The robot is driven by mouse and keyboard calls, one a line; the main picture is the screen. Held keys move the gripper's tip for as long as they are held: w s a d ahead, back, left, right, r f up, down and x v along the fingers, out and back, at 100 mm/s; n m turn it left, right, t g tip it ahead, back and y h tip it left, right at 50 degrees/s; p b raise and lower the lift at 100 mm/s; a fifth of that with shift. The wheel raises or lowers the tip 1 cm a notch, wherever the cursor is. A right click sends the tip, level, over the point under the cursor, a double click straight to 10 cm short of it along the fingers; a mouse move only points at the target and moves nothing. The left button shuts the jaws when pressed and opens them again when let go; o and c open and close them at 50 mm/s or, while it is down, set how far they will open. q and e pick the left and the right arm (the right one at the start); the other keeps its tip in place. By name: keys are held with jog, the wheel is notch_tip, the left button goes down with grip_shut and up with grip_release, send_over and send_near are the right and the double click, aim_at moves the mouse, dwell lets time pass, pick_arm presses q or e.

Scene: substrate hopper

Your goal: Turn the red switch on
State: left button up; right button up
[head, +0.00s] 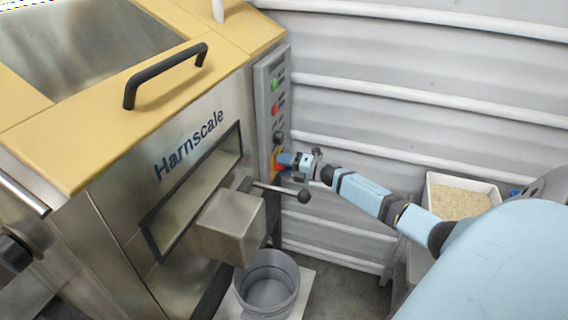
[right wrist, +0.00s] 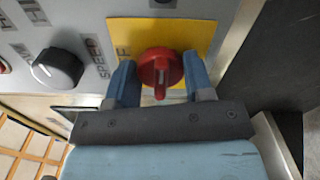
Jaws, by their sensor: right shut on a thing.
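The red switch (right wrist: 160,72) is a round rotary knob on a yellow plate (right wrist: 190,34) on the grey control panel (head: 264,95). In the right wrist view its pale slot stands upright in the picture. A letter F shows at the plate's left; the rest of that label is hidden. My right gripper (right wrist: 160,82) has one blue finger on each side of the knob and is shut on it. In the head view my right gripper (head: 285,161) is at the lower end of the panel and covers most of the switch. My left gripper is not in view.
A black speed knob (right wrist: 58,68) sits left of the switch. Green (head: 275,85) and red (head: 275,109) buttons are higher up. A black-balled lever (head: 303,196) projects just below my right gripper. A grey bucket (head: 268,284) stands below the chute (head: 232,228). A corrugated wall is behind.

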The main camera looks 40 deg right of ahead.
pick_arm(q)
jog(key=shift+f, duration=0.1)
pick_arm(e)
jog(key=o, duration=0.9)
jog(key=shift+s, duration=0.15)
pick_arm(q)
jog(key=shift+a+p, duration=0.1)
jog(key=shift+p, duration=0.5)
pick_arm(e)
jog(key=v, duration=1.3)
jog(key=shift+s+d, duration=0.25)
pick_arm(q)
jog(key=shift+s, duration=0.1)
pick_arm(e)
jog(key=shift+f, duration=0.1)
